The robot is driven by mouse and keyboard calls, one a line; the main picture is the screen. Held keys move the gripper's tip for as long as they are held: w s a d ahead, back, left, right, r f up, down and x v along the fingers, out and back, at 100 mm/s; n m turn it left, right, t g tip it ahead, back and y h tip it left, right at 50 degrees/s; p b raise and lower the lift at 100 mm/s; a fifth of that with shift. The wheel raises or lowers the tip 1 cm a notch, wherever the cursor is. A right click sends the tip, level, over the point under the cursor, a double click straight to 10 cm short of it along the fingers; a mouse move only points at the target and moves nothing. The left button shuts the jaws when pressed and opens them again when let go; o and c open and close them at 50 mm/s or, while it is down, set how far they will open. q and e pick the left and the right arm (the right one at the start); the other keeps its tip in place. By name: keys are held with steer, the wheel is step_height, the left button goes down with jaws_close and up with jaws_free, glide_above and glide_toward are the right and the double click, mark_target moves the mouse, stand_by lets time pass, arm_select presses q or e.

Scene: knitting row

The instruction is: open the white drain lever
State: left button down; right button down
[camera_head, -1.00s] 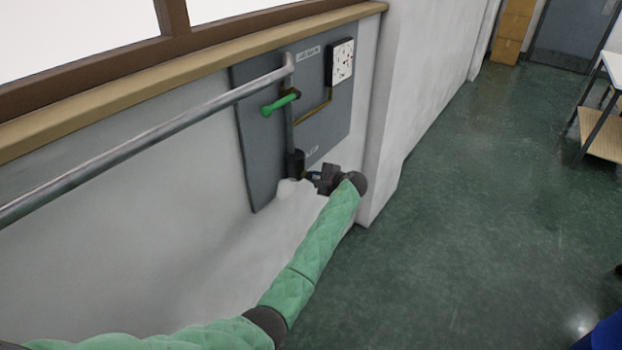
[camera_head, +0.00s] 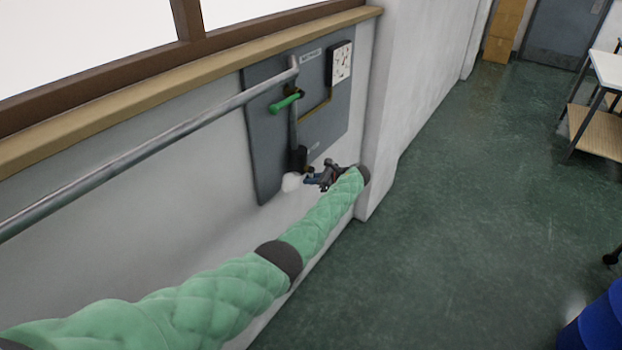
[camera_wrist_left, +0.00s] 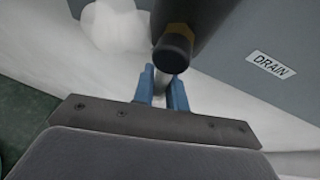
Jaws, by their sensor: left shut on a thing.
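My left gripper (camera_head: 312,181) is at the foot of the vertical pipe, below the grey wall panel (camera_head: 262,150). In the left wrist view, its two blue fingers (camera_wrist_left: 162,84) are closed on a narrow pale piece, the white drain lever (camera_wrist_left: 160,90). Most of the lever is hidden by the fingers and by the dark valve body (camera_wrist_left: 174,50) just above them. The DRAIN label (camera_wrist_left: 271,65) is on the panel to the right. My right gripper is not in view.
A green lever (camera_head: 285,103) sits higher on the pipe. A long grey pipe (camera_head: 150,145) runs left along the wall. A rounded white thing (camera_wrist_left: 112,30) is beside the valve. Green floor is open to the right, with a blue bin (camera_head: 598,325) and a table (camera_head: 608,68).

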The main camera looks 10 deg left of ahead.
arm_select(q)
steer(key=shift+s+d+f+m+g, duration=0.15)
steer(key=shift+s+f+m+g, duration=0.15)
steer(key=shift+s+f+m, duration=0.15)
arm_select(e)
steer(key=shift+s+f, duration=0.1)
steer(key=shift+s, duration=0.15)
arm_select(q)
steer(key=c, duration=1.4)
jaws_free()
steer(key=shift+w+r, duration=0.1)
steer(key=shift+w, duration=0.1)
steer(key=shift+r, duration=0.1)
